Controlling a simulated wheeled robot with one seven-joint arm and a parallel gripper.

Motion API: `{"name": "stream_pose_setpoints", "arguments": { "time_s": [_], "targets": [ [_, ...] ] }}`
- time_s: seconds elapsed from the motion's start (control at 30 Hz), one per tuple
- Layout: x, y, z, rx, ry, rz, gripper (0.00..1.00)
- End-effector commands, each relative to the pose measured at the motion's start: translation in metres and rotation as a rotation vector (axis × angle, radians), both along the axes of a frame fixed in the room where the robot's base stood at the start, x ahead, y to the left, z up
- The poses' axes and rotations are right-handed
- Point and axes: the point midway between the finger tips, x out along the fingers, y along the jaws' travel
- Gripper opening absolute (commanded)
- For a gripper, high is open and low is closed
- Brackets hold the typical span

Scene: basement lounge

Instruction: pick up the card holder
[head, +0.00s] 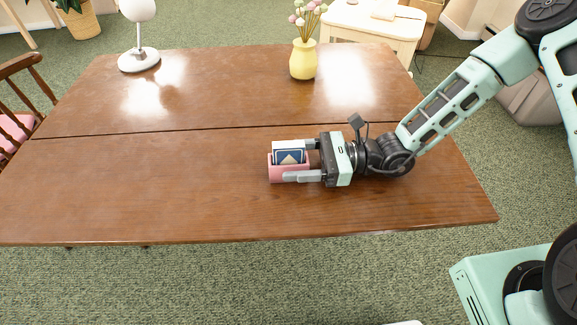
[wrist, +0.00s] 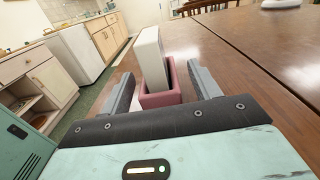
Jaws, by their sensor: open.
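The card holder (head: 288,174) is a small pink box on the brown wooden table, with a pack of cards (head: 289,153) with a dark blue picture standing up out of it. My gripper (head: 299,161) reaches in from the right, level and low over the table. Its two fingers lie on either side of the holder, the near one in front of its face. In the wrist view the pink holder (wrist: 161,95) sits between the open fingers (wrist: 160,90), nearer the right one as pictured, with gaps visible. The holder's base is partly hidden.
The table (head: 150,190) is mostly bare around the holder. A yellow vase (head: 303,60) with flowers and a white lamp (head: 139,58) stand at its far side. A wooden chair (head: 22,100) is at the left.

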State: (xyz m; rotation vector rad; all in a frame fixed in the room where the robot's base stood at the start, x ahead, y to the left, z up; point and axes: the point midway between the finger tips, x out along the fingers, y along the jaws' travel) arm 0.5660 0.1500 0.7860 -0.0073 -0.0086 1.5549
Motion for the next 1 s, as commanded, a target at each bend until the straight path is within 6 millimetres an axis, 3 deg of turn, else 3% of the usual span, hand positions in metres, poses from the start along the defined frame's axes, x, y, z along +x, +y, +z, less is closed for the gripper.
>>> {"name": "stream_pose_setpoints", "arguments": {
  "time_s": [0.13, 0.4, 0.57, 0.87, 1.0],
  "targets": [
    [0.0, 0.014, 0.0, -0.001, 0.0, 0.001, 0.62],
    [0.0, 0.015, 0.0, -0.001, 0.0, -0.001, 0.59],
    [0.0, 0.015, 0.0, -0.001, 0.0, -0.001, 0.15],
    [0.0, 0.015, 0.002, 0.0, 0.0, -0.001, 0.14],
    [0.001, 0.015, 0.016, 0.0, -0.003, -0.001, 0.14]
  ]
}}
